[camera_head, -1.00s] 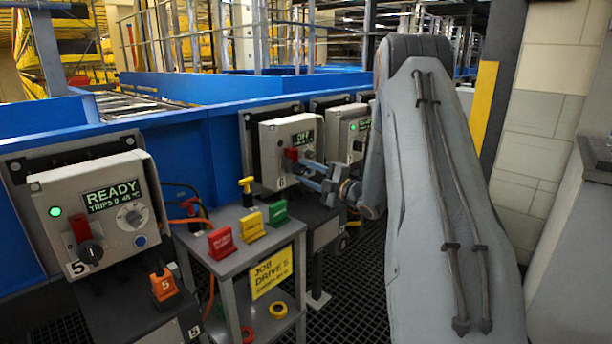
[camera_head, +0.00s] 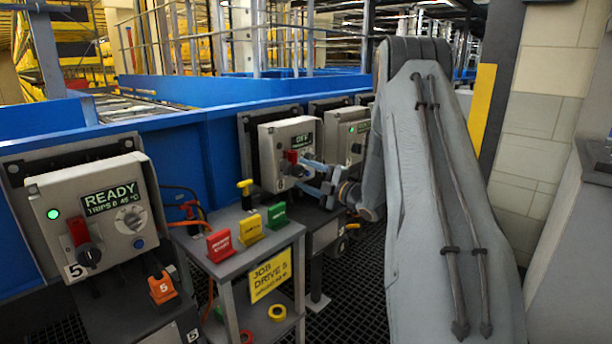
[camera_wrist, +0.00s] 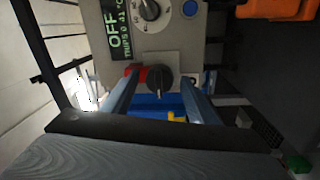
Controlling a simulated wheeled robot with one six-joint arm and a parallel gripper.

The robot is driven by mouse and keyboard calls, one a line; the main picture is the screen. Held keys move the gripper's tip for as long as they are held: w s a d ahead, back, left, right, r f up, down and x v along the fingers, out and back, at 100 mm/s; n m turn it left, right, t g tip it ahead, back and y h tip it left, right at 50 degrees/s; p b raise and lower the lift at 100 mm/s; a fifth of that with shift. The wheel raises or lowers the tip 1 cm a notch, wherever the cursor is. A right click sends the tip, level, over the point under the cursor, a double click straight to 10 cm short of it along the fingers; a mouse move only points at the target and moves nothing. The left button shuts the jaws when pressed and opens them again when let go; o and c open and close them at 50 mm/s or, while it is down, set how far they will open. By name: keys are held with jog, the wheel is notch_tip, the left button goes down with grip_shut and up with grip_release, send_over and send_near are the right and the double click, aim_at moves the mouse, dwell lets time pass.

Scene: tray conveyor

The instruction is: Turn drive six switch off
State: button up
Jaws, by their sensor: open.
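The drive six box (camera_head: 275,181) is a pale box with a "6" label on the blue conveyor side. Its display (camera_head: 304,141) reads OFF; in the wrist view the display (camera_wrist: 119,30) also reads OFF. Its switch has a black knob (camera_wrist: 159,83) with a red part (camera_wrist: 134,72) beside it. My gripper (camera_wrist: 158,97) is open, its two fingers apart on either side of the black knob. I cannot tell whether they touch it. In the head view my gripper (camera_head: 305,172) is at the front of the box.
The drive five box (camera_head: 60,205) at left shows READY. A small grey table (camera_head: 225,262) with red, yellow and green blocks and a "JOB DRIVE 5" sign stands in front. Another drive box (camera_head: 346,143) is just right of drive six. A pale wall is at right.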

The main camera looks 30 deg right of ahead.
jog(key=v, duration=0.7)
jog(key=shift+s+d, duration=0.15)
jog(key=shift+s, duration=0.2)
